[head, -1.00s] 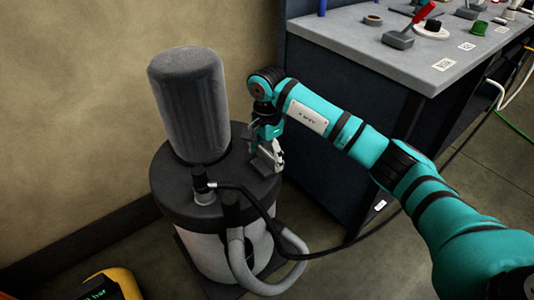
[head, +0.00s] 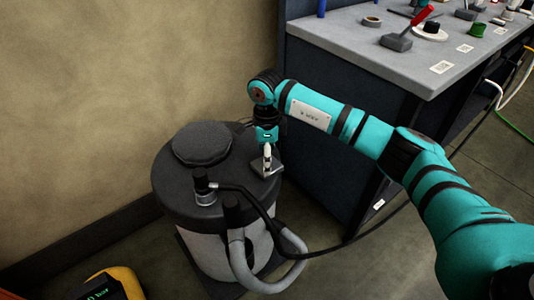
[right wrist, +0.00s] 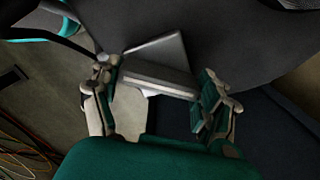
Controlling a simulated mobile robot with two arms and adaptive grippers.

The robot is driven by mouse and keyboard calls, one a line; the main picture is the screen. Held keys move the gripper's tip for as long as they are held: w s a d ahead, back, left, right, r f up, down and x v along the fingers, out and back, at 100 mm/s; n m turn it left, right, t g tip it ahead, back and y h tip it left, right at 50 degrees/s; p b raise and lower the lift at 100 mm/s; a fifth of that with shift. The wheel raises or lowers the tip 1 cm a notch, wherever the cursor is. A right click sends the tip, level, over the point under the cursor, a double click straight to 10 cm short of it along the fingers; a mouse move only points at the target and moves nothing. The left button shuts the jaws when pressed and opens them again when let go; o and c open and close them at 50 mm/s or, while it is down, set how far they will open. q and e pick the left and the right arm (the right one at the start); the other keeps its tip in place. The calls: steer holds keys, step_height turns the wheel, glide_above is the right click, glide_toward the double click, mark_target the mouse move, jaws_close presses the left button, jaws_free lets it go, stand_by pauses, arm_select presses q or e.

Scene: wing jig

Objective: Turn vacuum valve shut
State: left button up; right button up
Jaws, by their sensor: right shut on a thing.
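The vacuum unit (head: 215,235) is a drum with a dark lid, standing by the wall in the head view. A grey metal piece (head: 272,168) with a flat bar, seemingly the valve handle, sits at the lid's right edge. My right gripper (head: 266,155) points down onto it. In the right wrist view the fingers of the right gripper (right wrist: 158,88) are on both ends of the light grey bar (right wrist: 160,80), shut on it. The valve's base is partly hidden. My left gripper is not in view.
A low dark disc (head: 202,143) lies on the lid. A black hose fitting (head: 204,190) and a grey looped hose (head: 240,265) are at its front. A workbench (head: 360,42) stands to the right, a yellow device (head: 120,281) at the lower left.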

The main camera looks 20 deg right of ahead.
steer(key=m+p, duration=0.1)
steer(key=m, duration=0.3)
steer(key=shift+r+m, duration=0.15)
steer(key=shift+m, duration=0.25)
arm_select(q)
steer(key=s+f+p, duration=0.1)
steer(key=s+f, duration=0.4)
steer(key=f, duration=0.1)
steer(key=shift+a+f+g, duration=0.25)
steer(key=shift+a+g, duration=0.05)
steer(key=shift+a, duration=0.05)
arm_select(e)
steer(key=shift+m, duration=2.3)
steer(key=o, duration=1.1)
steer(key=shift+o, duration=0.2)
step_height(320, 180, up, 12)
